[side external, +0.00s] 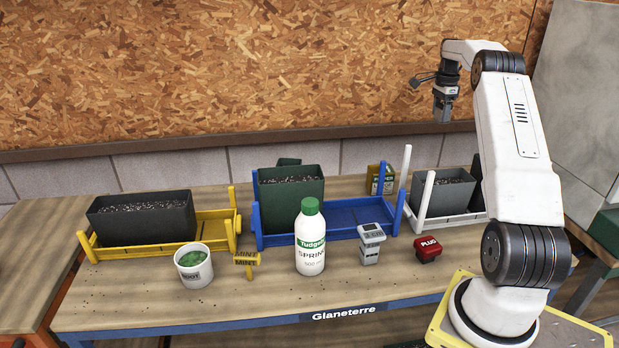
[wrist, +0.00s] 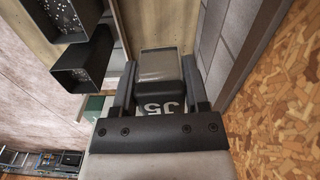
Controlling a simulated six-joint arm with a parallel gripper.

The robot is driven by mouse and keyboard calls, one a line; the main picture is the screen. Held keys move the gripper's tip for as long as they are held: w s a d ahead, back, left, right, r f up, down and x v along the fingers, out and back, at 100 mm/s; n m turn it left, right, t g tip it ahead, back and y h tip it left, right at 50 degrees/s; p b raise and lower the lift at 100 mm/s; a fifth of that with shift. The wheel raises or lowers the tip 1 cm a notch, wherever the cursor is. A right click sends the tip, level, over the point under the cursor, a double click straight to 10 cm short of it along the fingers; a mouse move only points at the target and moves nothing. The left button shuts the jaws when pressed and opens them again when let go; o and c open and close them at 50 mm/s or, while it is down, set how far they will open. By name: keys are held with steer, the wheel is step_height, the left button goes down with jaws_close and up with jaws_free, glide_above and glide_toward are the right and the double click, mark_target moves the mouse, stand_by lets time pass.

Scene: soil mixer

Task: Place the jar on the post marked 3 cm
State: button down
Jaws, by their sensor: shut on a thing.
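My gripper (side external: 443,112) is raised high at the right, well above the bench. A short white tub (side external: 194,268) with green contents, jar-like, stands at the front left of the bench. A grey and white post (side external: 370,246) with a small label, possibly "3 CM", stands upright right of the bottle; its top looks bare.
A white bottle with green cap (side external: 311,240) stands left of the post, a red plug block (side external: 428,250) right. Behind are the yellow rack (side external: 218,225), blue rack (side external: 350,217) and white rack (side external: 408,205) with dark planters. The bench front has some free room.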

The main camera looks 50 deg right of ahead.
steer(key=shift+w+a+r, duration=0.25)
steer(key=shift+a+r, duration=0.1)
steer(key=shift+r, duration=0.35)
steer(key=w+a+r, duration=0.2)
steer(key=w+a, duration=0.4)
steer(key=a, duration=0.6)
glide_above(368, 231)
steer(key=shift+m, duration=0.4)
steer(key=shift+f, duration=5.9)
steer(key=shift+f, duration=0.1)
steer(key=shift+f, duration=1.7)
